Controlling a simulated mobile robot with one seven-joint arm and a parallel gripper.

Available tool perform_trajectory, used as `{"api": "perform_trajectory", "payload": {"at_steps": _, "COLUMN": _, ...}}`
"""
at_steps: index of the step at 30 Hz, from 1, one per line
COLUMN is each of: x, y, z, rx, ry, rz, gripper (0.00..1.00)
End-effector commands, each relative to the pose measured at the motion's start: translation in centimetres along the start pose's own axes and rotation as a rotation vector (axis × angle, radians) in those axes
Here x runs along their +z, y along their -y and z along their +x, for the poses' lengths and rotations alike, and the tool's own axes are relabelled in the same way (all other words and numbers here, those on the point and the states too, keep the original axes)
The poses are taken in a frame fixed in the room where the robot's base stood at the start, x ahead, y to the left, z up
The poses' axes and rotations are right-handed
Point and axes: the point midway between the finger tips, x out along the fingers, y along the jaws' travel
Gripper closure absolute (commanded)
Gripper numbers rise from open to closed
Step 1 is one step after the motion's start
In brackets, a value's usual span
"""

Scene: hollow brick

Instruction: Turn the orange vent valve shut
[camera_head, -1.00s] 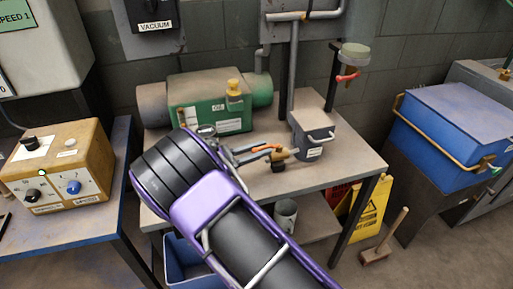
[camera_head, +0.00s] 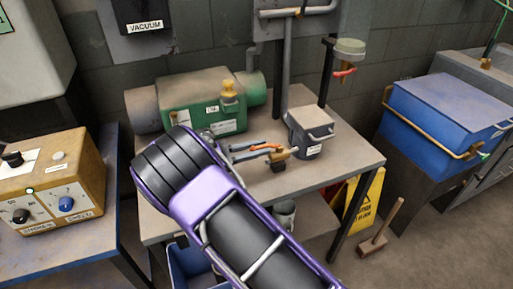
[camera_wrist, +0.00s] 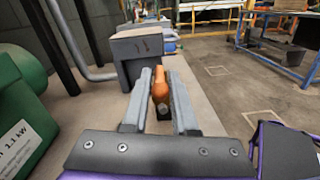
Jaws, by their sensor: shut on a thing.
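The orange vent valve handle (camera_head: 267,147) is beside the grey box at the middle of the bench. My gripper (camera_head: 262,153) reaches it from the left and is shut on it. In the wrist view the orange handle (camera_wrist: 160,84) stands between the two grey fingers of my gripper (camera_wrist: 159,85), pointing towards the camera. A brass-coloured fitting (camera_head: 280,155) is at the handle's far end. The handle is partly hidden by the fingers, and its exact turn is hard to tell.
The grey box (camera_head: 311,125) stands just beyond the valve. A green pump motor (camera_head: 190,100) is behind my wrist. A red-handled valve (camera_head: 343,73) hangs under a round cup at the back. A blue chest (camera_head: 435,110) stands right, beyond a yellow floor sign (camera_head: 365,205).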

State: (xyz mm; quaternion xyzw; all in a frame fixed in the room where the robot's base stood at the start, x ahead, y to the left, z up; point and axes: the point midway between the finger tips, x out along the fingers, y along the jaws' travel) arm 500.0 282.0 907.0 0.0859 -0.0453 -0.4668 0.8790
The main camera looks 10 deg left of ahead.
Motion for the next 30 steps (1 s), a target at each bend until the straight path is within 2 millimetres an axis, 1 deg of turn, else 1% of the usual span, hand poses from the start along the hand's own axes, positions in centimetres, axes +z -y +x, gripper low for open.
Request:
{"api": "perform_trajectory", "payload": {"at_steps": 15, "x": 0.16, "y": -0.13, "z": 0.11, "rx": -0.002, "ry": 0.003, "rz": 0.003, "gripper": 1.00}}
{"api": "perform_trajectory", "payload": {"at_steps": 16, "x": 0.15, "y": -0.13, "z": 0.10, "rx": -0.002, "ry": 0.003, "rz": 0.003, "gripper": 0.68}}
{"api": "perform_trajectory", "payload": {"at_steps": 18, "x": 0.14, "y": -0.11, "z": 0.10, "rx": -0.002, "ry": 0.003, "rz": 0.003, "gripper": 0.56}}
{"api": "perform_trajectory", "payload": {"at_steps": 26, "x": 0.07, "y": -0.04, "z": 0.05, "rx": -0.003, "ry": 0.002, "rz": 0.002, "gripper": 0.55}}
{"api": "perform_trajectory", "payload": {"at_steps": 30, "x": 0.03, "y": -0.05, "z": -0.62, "rx": -0.002, "ry": 0.002, "rz": 0.001, "gripper": 0.55}}
